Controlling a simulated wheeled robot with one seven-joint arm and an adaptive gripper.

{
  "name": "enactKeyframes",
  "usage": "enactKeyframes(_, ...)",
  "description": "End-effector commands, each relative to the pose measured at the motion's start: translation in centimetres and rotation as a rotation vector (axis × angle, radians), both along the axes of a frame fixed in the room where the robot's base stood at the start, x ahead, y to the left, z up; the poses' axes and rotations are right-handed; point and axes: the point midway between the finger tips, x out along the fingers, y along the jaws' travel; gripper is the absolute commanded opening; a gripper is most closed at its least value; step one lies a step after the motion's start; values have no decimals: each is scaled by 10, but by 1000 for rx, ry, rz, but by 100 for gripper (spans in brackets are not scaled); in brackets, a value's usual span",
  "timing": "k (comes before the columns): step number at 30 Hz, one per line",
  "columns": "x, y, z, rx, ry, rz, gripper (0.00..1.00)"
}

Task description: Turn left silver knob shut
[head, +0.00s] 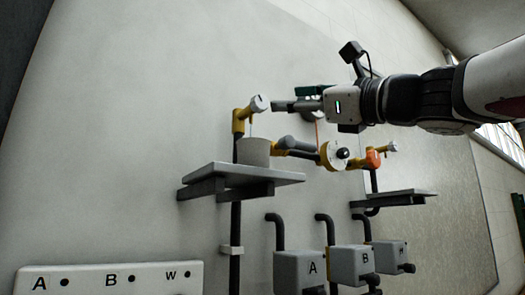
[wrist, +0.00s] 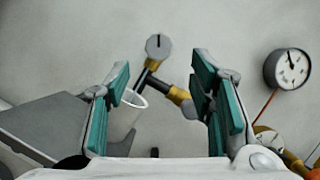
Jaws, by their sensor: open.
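The left silver knob (head: 259,103) sits on a yellow elbow fitting (head: 239,120) at the top of a dark pipe. In the wrist view the knob (wrist: 158,45) is a round silver face with a dark, nearly upright line, centred ahead between the fingers. My gripper (head: 284,105) is just right of the knob in the head view, apart from it. In the wrist view my gripper (wrist: 163,95) is open, with teal pads spread wide and nothing between them touching. A second silver knob (head: 391,147) is on an orange fitting at right.
A grey cup (head: 253,151) stands on a shelf (head: 288,177) below the knob. A white dial (head: 335,155) with a black hub is on the pipe to the right. A gauge (wrist: 288,68) hangs on the wall. Lettered boxes (head: 299,270) are below.

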Motion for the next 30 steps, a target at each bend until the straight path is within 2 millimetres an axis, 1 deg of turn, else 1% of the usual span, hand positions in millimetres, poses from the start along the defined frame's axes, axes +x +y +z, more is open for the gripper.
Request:
enactKeyframes(1,7,8,4,-1,3,3,49)
enactKeyframes(9,41,44,22,-2,2,2,49)
enactKeyframes(15,59,62,31,-2,0,2,49)
enactKeyframes(21,66,70,34,-2,-1,1,49)
enactKeyframes(29,67,70,33,-3,0,0,49)
enactKeyframes(30,67,70,33,-3,0,0,45)
